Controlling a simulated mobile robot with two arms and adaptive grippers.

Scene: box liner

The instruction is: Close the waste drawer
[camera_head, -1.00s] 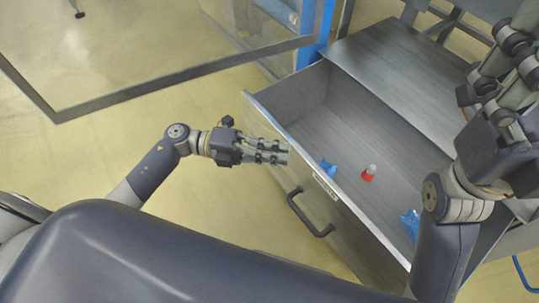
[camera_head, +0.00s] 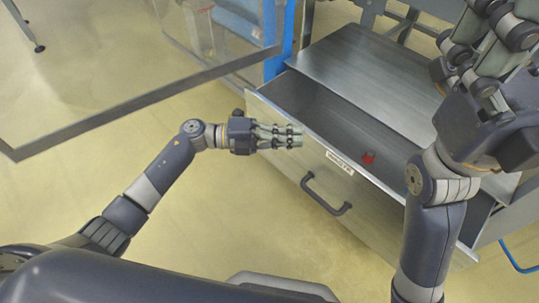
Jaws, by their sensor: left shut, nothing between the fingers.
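The grey waste drawer (camera_head: 368,170) stands partly open below a metal top. Its front has a "WASTE" label (camera_head: 340,163) and a dark bar handle (camera_head: 326,194). A red item (camera_head: 368,158) lies inside, partly hidden by the front edge. My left gripper (camera_head: 298,136) is shut and empty, at the upper left part of the drawer front, above and left of the handle. I cannot tell if its fingertips touch the drawer. My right gripper (camera_head: 490,62) is raised at the right, in front of the cabinet and close to the camera; its fingers overlap in view.
The metal top (camera_head: 370,75) covers the back of the drawer. A clear panel with a grey frame (camera_head: 130,100) stands at the upper left, beside a blue post (camera_head: 284,40). The yellowish floor (camera_head: 230,220) in front of the drawer is clear.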

